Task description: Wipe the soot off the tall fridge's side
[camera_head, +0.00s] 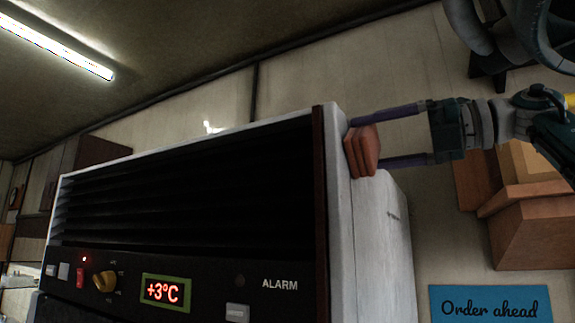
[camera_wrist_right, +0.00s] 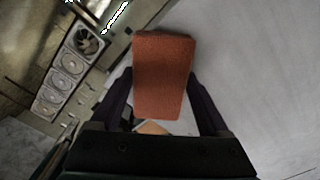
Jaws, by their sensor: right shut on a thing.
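The tall fridge (camera_head: 385,245) shows in the head view, with its pale side to the right of a dark louvred front. Its side also fills the right of the right wrist view (camera_wrist_right: 255,70) as a grey surface. A small dark mark (camera_head: 394,215) is on that side; I cannot tell if it is soot. My right gripper (camera_head: 354,146) is shut on a reddish-orange sponge (camera_head: 369,150) at the side's upper edge. The sponge (camera_wrist_right: 163,75) sits between both fingers in the wrist view. I cannot tell whether it touches the fridge. My left gripper is out of view.
Brown boxes (camera_head: 530,235) are at the right, above a blue "Order ahead" sign (camera_head: 490,304). A plain wall (camera_head: 400,65) is behind.

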